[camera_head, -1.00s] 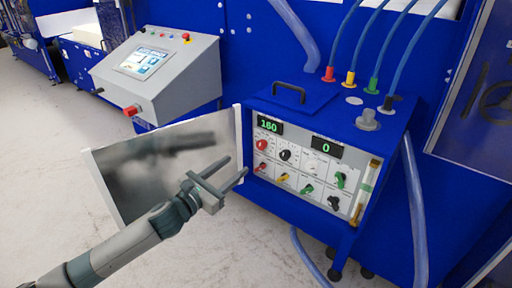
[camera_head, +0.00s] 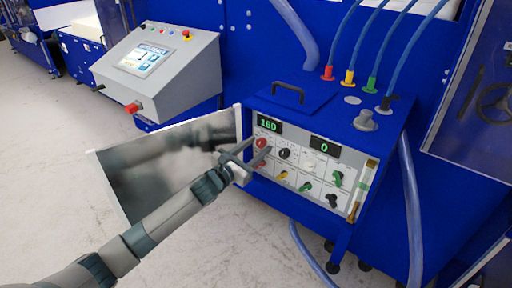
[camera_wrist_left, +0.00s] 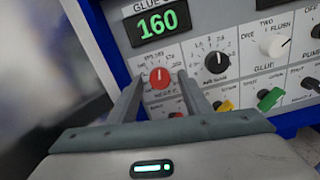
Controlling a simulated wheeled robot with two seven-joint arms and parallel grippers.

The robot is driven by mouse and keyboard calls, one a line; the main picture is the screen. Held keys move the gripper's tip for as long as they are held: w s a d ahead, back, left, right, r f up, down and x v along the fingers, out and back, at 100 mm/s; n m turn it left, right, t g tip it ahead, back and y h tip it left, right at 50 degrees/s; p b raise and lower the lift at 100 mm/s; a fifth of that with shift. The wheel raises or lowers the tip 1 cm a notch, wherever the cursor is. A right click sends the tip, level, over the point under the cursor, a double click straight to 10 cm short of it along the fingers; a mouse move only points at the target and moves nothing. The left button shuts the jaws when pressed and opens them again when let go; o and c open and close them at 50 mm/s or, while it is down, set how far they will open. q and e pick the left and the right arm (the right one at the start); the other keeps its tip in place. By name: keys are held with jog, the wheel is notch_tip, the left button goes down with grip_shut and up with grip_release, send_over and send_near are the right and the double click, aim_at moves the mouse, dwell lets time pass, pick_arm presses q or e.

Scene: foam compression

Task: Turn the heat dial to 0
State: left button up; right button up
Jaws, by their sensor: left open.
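The heat dial is a red knob (camera_head: 261,143) at the top left of the control panel, below a green display (camera_head: 269,125) reading 160. In the left wrist view the red knob (camera_wrist_left: 160,77) has its white pointer line about upright. My left gripper (camera_head: 259,149) is open at the panel. In the wrist view its two fingers (camera_wrist_left: 161,82) lie either side of the red knob, with a gap on each side. Whether the tips reach around it in depth, I cannot tell. My right gripper is not in view.
A black knob (camera_wrist_left: 216,62) and a white knob (camera_wrist_left: 274,45) sit to the right. Yellow (camera_wrist_left: 225,107) and green (camera_wrist_left: 269,99) switches are below. The open panel door (camera_head: 150,165) stands left of the box, behind my left arm. A second display (camera_head: 325,148) reads 0.

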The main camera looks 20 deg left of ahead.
pick_arm(q)
jog(key=shift+c, duration=0.4)
jog(key=c, duration=1)
